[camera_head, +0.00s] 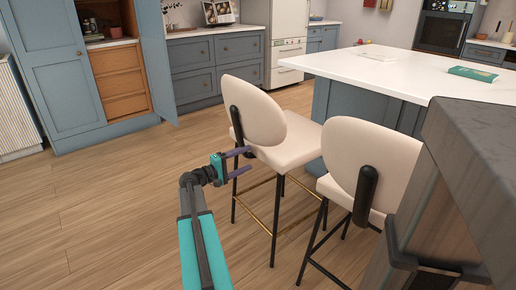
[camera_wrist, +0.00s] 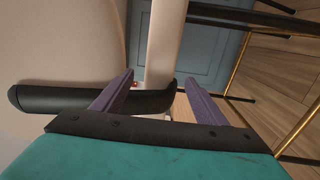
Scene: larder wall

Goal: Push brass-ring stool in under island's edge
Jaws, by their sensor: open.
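The brass-ring stool (camera_head: 257,112) has a cream back and seat, black legs and a brass foot ring (camera_head: 262,230). It stands upright beside the island (camera_head: 385,75), its back facing my side and its seat towards the island's blue base. How far the seat reaches under the white top cannot be told. My gripper (camera_head: 243,162) is open at the lower back of the seat. In the wrist view, the open fingers (camera_wrist: 158,92) point at the stool, with its black back bracket (camera_wrist: 60,98) crossing by the left finger. Contact cannot be told.
A second cream stool (camera_head: 365,155) with black legs stands close on the right. A dark grey block-like surface (camera_head: 470,150) fills the right foreground. A green book (camera_head: 473,73) lies on the island. Wood floor (camera_head: 110,215) is clear on the left, before blue cabinets.

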